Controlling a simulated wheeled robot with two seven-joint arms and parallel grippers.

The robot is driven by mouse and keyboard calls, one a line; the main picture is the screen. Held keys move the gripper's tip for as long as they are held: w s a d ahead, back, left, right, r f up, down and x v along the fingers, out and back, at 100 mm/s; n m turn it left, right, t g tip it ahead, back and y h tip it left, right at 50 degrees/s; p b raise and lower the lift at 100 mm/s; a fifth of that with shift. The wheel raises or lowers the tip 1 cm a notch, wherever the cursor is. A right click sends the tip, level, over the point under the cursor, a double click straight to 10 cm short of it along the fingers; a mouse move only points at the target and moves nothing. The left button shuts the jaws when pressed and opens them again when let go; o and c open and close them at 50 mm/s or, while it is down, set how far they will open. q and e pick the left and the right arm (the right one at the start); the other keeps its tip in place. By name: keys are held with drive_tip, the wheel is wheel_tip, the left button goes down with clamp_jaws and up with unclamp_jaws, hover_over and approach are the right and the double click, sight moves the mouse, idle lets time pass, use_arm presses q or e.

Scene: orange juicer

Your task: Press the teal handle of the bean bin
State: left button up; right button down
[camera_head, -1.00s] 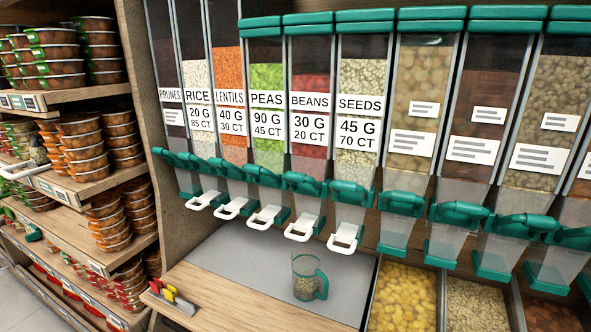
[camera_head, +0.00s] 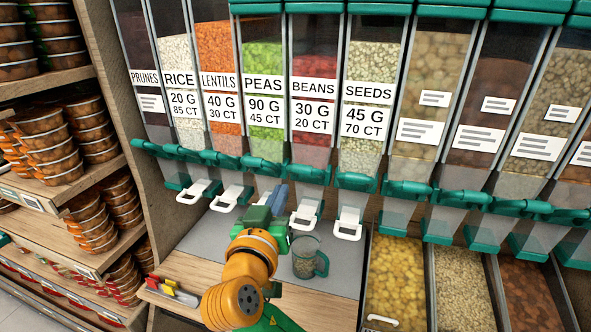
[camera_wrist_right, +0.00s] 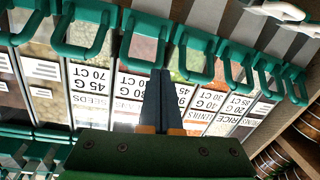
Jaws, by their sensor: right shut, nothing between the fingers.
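The bean bin (camera_head: 312,148) holds red contents and bears a label reading BEANS, 30 G, 20 CT. Its teal handle (camera_head: 308,174) runs across the front, with a white lever (camera_head: 305,214) below. In the head view my right gripper (camera_head: 284,188) is shut and empty, its grey fingers pointing up near the gap between the peas and beans handles. In the wrist view, where labels appear upside down, the shut fingertips (camera_wrist_right: 161,73) overlap the area beside what looks like the beans handle (camera_wrist_right: 143,24). Contact cannot be told. My left gripper is not in view.
The peas handle (camera_head: 262,167) and seeds handle (camera_head: 356,182) flank it closely. A clear mug (camera_head: 304,267) with a green handle stands on the grey mat below, beside my right arm. Open food trays (camera_head: 397,285) lie to the right, shelves of tubs (camera_head: 45,145) to the left.

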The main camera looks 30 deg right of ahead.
sight(302, 167)
wheel_tip(302, 167, up, 6)
drive_tip(key=s+m+h, duration=0.2)
drive_tip(key=m, duration=0.1)
drive_tip(key=shift+s+d+f, duration=0.15)
drive_tip(key=shift+s+d, duration=0.05)
drive_tip(key=shift+d, duration=0.1)
drive_tip(key=p+x, duration=0.5)
drive_tip(key=x, duration=0.5)
drive_tip(key=shift+d, duration=0.15)
drive_tip(key=shift+s+a+f+p, duration=0.25)
drive_tip(key=shift+a+f+p, duration=0.05)
drive_tip(key=shift+f, duration=0.3)
drive_tip(key=shift+s+a+f+p, duration=0.25)
drive_tip(key=shift+a+f, duration=0.1)
drive_tip(key=shift+f, duration=0.3)
drive_tip(key=shift+s+a+f, duration=0.25)
drive_tip(key=shift+a+f, duration=0.1)
drive_tip(key=shift+f, duration=0.15)
drive_tip(key=shift+f, duration=0.1)
